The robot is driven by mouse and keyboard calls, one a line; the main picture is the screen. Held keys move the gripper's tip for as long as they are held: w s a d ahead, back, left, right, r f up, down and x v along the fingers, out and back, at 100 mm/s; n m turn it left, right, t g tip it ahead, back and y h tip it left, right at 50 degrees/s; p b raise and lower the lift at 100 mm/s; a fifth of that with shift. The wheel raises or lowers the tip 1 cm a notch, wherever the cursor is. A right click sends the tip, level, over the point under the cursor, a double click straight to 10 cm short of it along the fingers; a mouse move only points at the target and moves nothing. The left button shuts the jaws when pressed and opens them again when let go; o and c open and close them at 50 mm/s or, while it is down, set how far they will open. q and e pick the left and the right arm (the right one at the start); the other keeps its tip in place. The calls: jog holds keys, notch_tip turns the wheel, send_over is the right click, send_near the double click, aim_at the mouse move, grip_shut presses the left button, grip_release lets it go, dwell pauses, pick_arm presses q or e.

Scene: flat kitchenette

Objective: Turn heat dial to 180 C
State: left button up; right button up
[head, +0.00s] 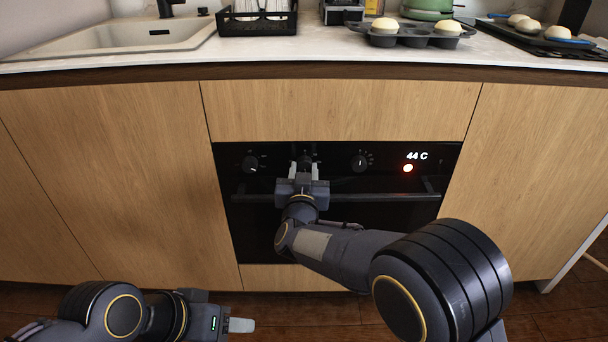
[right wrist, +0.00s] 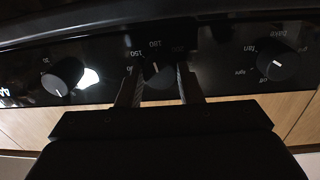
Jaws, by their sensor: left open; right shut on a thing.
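The heat dial (right wrist: 158,76) is the middle black knob on the oven panel. In the right wrist view, where the lettering is upside down, 150 and 180 show beside it. Its white mark points roughly toward 180; the exact setting is hard to tell. My right gripper (head: 305,168) is shut on this dial, with one finger on each side; the fingers also show in the right wrist view (right wrist: 157,88). In the head view the gripper mostly hides the dial. My left gripper (head: 240,325) is open and empty, low at the left, away from the oven.
The black oven (head: 340,225) has a fan knob (head: 250,163) at left and another knob (head: 359,162) at right. Its display (head: 417,156) reads 44 C above a lit red light (head: 408,168). The door handle (head: 385,197) runs below the knobs. Wooden cabinets flank the oven.

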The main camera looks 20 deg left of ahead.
jog(key=shift+m, duration=0.9)
jog(key=shift+b, duration=0.3)
jog(key=o, duration=1)
jog(key=p+v, duration=0.2)
jog(key=v, duration=0.5)
jog(key=shift+s+d, duration=0.15)
jog(key=shift+s, duration=0.25)
